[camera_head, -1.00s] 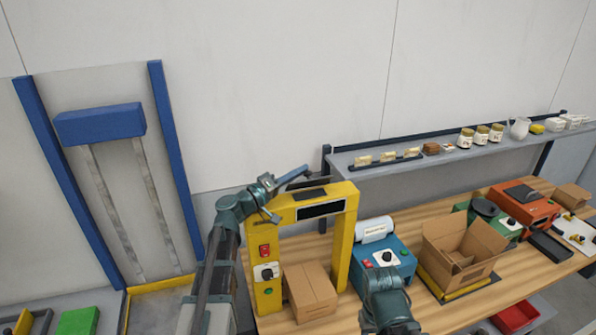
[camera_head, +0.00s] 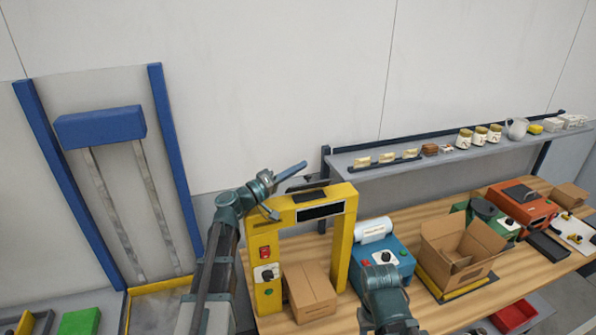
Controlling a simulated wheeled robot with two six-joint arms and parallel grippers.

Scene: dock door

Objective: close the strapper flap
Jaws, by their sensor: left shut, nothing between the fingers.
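The yellow strapper (camera_head: 343,235) is an arch standing on the wooden bench, with a black window on its front and a control panel on its left leg. A dark flat plate (camera_head: 308,184), which looks like its flap, shows at the top, tilted up behind the arch; its exact angle is hard to tell. My left gripper (camera_head: 291,172) is shut and empty, just above the arch's top left, beside the plate. I cannot tell whether they touch. My right arm shows at the bottom middle, but its fingers are not visible.
A closed carton (camera_head: 310,292) sits under the arch. A blue machine (camera_head: 390,257) and an open carton (camera_head: 462,253) stand to the right on the bench (camera_head: 345,318). A shelf (camera_head: 440,158) with jars runs along the wall behind.

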